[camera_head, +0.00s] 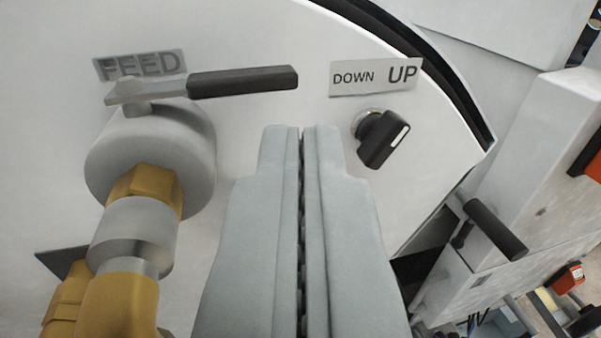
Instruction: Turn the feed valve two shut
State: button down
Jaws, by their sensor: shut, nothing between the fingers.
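The feed valve (150,160) is at the left, a grey round body with brass fittings below it. Its lever has a black grip (243,81) pointing right, roughly crosswise to the pipe. A FEED label (140,65) is on the white panel behind it; no number shows on the label. My gripper (301,130) is shut and empty in the lower middle. Its fingertips appear below the grip's right end, and I cannot tell whether they touch anything. The lower pipe runs out of the picture.
A black selector knob (382,139) sits right of my fingertips, under a DOWN UP label (375,76). A black handle (495,229) sticks out from a white housing at the right. The white panel (430,150) has a dark curved edge.

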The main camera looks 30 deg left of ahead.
jog(key=s+d+f+m+t+h, duration=0.1)
jog(key=s+d, duration=0.4)
jog(key=d, duration=0.4)
jog(key=s+d+f+t+h, duration=0.15)
jog(key=s+d, duration=0.35)
jog(key=d, duration=0.5)
jog(key=s+d+f+m, duration=0.1)
jog(key=s+d+f, duration=0.1)
jog(key=s+d, duration=0.5)
jog(key=s+d+f+m+h, duration=0.1)
jog(key=s+d+f+h, duration=0.1)
jog(key=s+d+f, duration=0.4)
jog(key=s+d+f+m+g+h, duration=0.1)
jog(key=s+d+f+m+h, duration=0.1)
jog(key=s+d+f, duration=0.4)
jog(key=d+f+h, duration=0.1)
jog(key=d+f, duration=0.4)
jog(key=f, duration=0.2)
jog(key=shift+s+d, duration=0.2)
jog(key=shift+d, duration=0.2)
